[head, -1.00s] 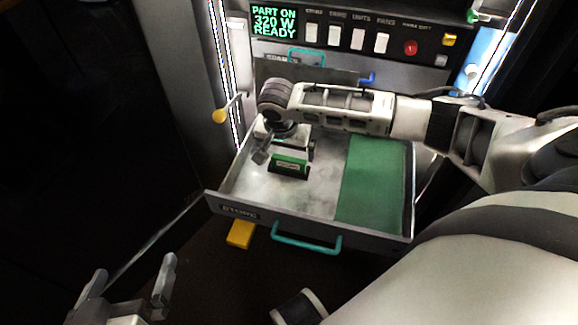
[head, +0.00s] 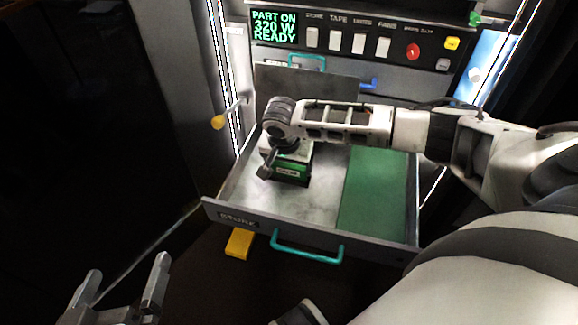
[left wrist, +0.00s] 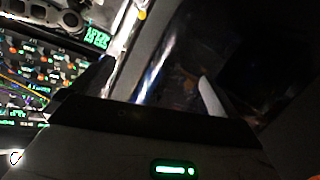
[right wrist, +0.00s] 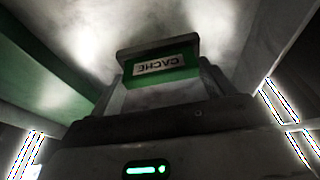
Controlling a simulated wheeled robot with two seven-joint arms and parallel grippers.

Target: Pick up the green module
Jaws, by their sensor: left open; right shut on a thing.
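The green module (head: 290,172) has a dark grey top edge and a green face. It is in the open drawer, on the bare metal side left of the green mat. In the right wrist view the module (right wrist: 165,68) fills the middle, with a label reading CACHE. My right gripper (head: 276,165) is over the module and shut on it, pointing down. I cannot tell whether the module touches the drawer floor. My left gripper (head: 120,283) is open and empty at the lower left, outside the drawer; its fingers also show in the left wrist view (left wrist: 152,88).
The drawer (head: 232,218) has a teal handle (head: 308,250) and a green mat (head: 375,195) on its right. A yellow block (head: 240,242) is below its front. A yellow-knobbed lever (head: 219,122) juts out at the left. Above is a switch panel with a screen (head: 274,26).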

